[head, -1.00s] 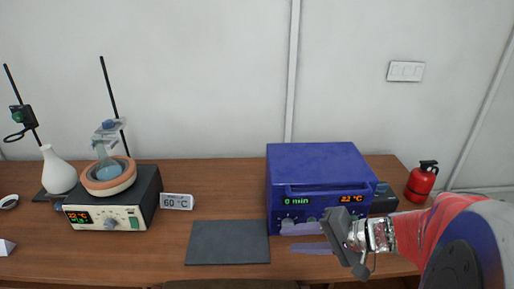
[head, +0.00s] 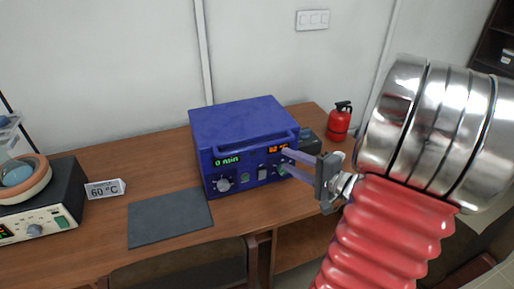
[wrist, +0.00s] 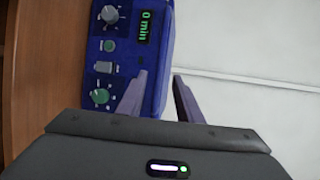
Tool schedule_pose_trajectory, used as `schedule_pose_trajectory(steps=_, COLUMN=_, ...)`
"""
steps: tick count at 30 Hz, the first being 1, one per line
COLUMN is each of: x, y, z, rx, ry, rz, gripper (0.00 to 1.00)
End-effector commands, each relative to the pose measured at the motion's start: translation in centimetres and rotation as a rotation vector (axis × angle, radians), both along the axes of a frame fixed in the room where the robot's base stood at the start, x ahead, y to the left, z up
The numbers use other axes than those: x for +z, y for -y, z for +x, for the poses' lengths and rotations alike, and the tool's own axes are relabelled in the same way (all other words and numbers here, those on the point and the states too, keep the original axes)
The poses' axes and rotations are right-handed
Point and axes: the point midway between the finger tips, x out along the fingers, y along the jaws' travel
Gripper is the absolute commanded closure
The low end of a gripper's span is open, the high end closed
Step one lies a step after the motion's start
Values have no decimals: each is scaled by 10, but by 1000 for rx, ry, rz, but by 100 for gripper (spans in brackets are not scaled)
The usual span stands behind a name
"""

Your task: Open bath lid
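The blue bath (head: 238,135) stands on the table, its lid (head: 240,118) down. A blue handle bar (head: 240,144) runs along the front upper edge. The front panel has knobs and lit displays reading 0 min and about 22 °C. My gripper (head: 284,159) is in front of the panel's right part, near the temperature display, with its fingers apart and nothing between them. In the wrist view, the bath panel (wrist: 122,50) appears turned sideways. My open fingers (wrist: 159,75) show by its upper edge; whether they touch the bath I cannot tell.
A dark grey mat (head: 170,217) lies left of the bath. A 60 °C sign (head: 105,189) and a heating device (head: 65,190) with a bowl are further left. A red extinguisher-like bottle (head: 339,122) stands behind right. A chair back (head: 185,268) is at the front.

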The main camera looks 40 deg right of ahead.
Motion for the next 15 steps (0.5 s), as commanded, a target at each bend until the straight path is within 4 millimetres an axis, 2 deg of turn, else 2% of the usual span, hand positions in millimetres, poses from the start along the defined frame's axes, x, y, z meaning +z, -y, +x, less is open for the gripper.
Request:
schedule_pose_trajectory(steps=8, x=-3, y=-3, z=15, rx=3, ry=-1, rz=-1, gripper=68)
schedule_pose_trajectory(steps=15, x=-8, y=-7, z=40, rx=5, ry=-2, rz=1, gripper=68)
